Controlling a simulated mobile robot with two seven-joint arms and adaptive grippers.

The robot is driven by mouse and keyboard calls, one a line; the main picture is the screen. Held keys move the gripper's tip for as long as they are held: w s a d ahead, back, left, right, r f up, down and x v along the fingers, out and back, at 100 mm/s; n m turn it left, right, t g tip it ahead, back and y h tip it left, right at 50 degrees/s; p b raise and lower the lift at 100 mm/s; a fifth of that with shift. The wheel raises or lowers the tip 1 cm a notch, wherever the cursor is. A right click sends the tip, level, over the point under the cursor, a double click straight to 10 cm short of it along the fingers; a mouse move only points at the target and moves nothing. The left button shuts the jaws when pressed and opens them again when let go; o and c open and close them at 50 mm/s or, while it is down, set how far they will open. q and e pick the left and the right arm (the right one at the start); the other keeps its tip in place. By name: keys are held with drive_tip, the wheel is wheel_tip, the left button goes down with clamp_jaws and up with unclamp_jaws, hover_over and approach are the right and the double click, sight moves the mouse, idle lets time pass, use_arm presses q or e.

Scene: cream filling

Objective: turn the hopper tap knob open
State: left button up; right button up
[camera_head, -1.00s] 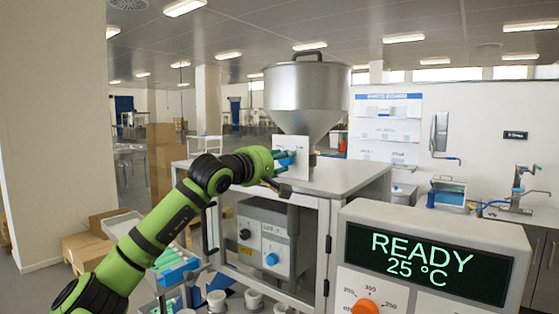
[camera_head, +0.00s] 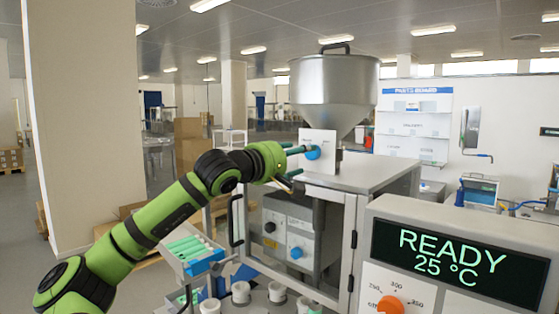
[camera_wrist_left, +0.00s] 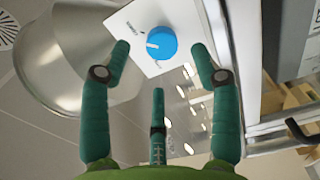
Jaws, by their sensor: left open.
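The blue tap knob (camera_head: 313,152) sits on a white plate (camera_head: 320,166) below the steel hopper (camera_head: 334,85). In the left wrist view the knob (camera_wrist_left: 164,42) is round, with a white mark toward its left side. My left gripper (camera_head: 296,162) is open just to the left of the knob in the head view. In the left wrist view its green fingers (camera_wrist_left: 161,62) are spread, one to each side of the knob and a third below it. They look apart from the knob. My right gripper is out of view.
A grey machine cabinet (camera_head: 375,180) stands under the hopper, with a second blue knob (camera_head: 296,253) lower down. A control panel reading READY 25 °C (camera_head: 455,255) with an orange dial (camera_head: 390,305) is at the front right. A tray of green items (camera_head: 190,250) is left of the cabinet.

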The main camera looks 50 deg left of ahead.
use_arm(q)
drive_tip(key=s+d, duration=0.1)
drive_tip(key=s, duration=0.6)
drive_tip(key=shift+w, duration=0.1)
